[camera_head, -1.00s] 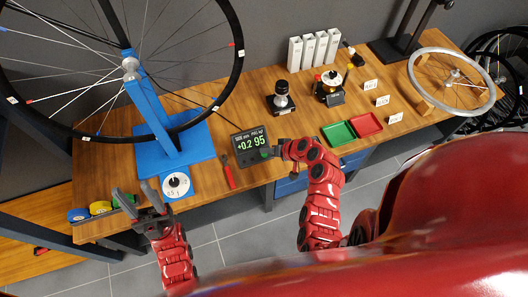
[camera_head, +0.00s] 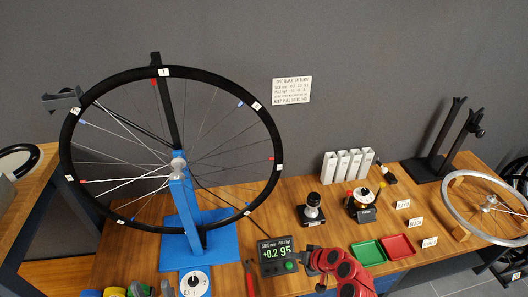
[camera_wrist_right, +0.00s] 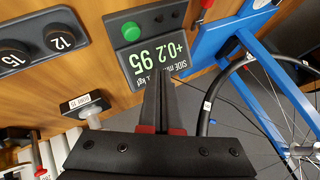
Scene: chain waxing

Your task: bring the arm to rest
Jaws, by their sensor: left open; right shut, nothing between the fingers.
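My right gripper (camera_head: 309,258) is shut and empty at the right side of the small display box (camera_head: 278,256), which reads +0.2 and 95. In the right wrist view its dark fingers (camera_wrist_right: 159,88) are together, pointing at the display (camera_wrist_right: 152,60) and overlapping its edge; I cannot tell whether they touch it. The green button (camera_wrist_right: 131,31) on the box is clear of the fingers.
A spoked wheel (camera_head: 163,72) stands in a blue truing stand (camera_head: 222,257) on the wooden bench. Right of the display are a black-knobbed tool (camera_head: 312,209), green (camera_head: 368,250) and red (camera_head: 398,246) trays, white holders (camera_head: 348,164) and a silver rim (camera_head: 451,207).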

